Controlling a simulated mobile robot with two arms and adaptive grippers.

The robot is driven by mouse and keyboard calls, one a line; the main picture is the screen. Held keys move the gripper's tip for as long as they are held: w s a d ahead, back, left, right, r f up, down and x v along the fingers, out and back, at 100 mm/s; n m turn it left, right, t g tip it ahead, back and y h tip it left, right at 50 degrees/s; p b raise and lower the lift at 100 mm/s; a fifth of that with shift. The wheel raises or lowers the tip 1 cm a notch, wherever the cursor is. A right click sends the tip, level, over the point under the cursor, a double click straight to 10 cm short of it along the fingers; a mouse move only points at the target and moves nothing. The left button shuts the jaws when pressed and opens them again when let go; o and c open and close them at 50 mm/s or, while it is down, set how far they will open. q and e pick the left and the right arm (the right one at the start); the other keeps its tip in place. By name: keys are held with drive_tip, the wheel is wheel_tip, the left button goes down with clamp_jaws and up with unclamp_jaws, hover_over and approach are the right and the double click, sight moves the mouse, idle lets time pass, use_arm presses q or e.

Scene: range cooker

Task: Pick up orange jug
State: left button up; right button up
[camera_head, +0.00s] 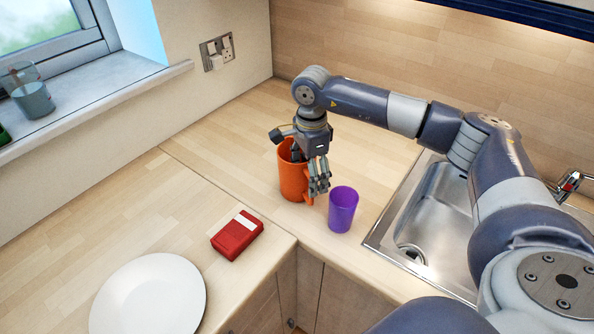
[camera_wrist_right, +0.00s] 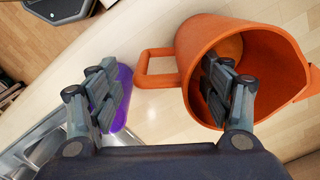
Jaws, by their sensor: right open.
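The orange jug (camera_head: 292,181) stands upright on the wooden worktop near the corner, left of the purple cup. My right gripper (camera_head: 310,170) is above and over it, pointing down. In the right wrist view the jug (camera_wrist_right: 190,45) shows its open mouth and its handle (camera_wrist_right: 150,68). My right gripper (camera_wrist_right: 165,90) is open there, one finger inside the jug's mouth and the other outside beyond the handle, near the purple cup (camera_wrist_right: 122,90). The handle lies between the fingers; I cannot tell whether they touch it. My left gripper is not in view.
The purple cup (camera_head: 343,209) stands close to the jug's right. The sink (camera_head: 440,210) is further right. A red box (camera_head: 237,235) and a white plate (camera_head: 148,297) lie on the left worktop. Worktop behind and left of the jug is clear.

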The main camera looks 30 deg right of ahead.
sight(307, 197)
drive_tip(key=shift+f, duration=0.6)
wheel_tip(307, 197, down, 4)
drive_tip(key=p, duration=0.3)
drive_tip(key=shift+a+f, duration=0.1)
drive_tip(key=shift+f, duration=0.1)
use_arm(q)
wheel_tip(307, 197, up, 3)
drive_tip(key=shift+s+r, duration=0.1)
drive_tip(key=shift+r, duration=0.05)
use_arm(e)
drive_tip(key=shift+f, duration=0.35)
drive_tip(key=shift+w, duration=0.1)
drive_tip(key=shift+c, duration=0.4)
drive_tip(key=c, duration=1.6)
drive_tip(key=shift+r, duration=0.1)
